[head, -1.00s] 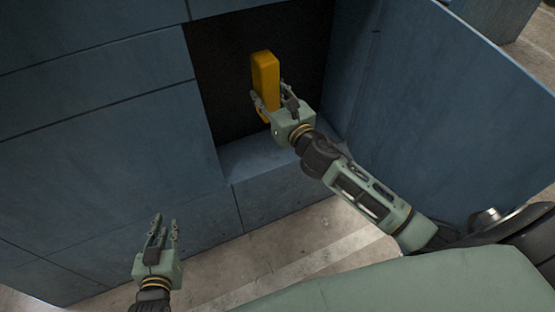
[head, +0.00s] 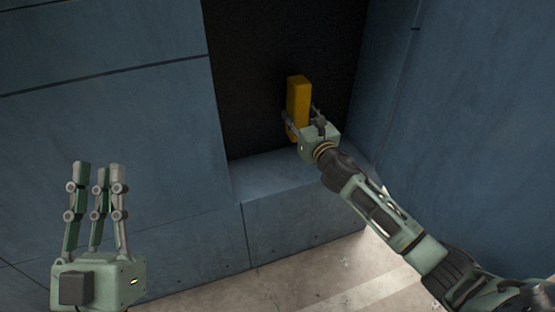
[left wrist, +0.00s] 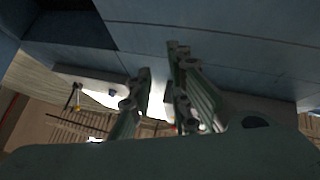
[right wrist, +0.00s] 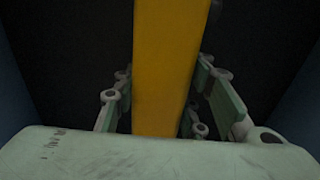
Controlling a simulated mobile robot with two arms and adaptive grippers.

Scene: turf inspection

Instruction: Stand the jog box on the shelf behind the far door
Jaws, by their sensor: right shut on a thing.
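The jog box is a yellow-orange upright block (head: 299,95), tilted slightly in the head view. My right gripper (head: 302,123) is shut on its lower part and holds it in front of the dark opening (head: 250,85) in the blue cabinet. In the right wrist view the box (right wrist: 168,60) stands between the fingers, its lower end hidden by the gripper body. The open blue door (head: 465,130) stands at the right of the opening. My left gripper (head: 97,170) is empty, with a gap between its fingers; these fingers also show in the left wrist view (left wrist: 160,85).
A pale blue ledge (head: 270,172) runs along the bottom of the opening. Closed blue panels (head: 110,110) fill the left side, behind my left gripper. Pale floor (head: 300,282) shows below the cabinet. The dark interior shows no clear shelf edge.

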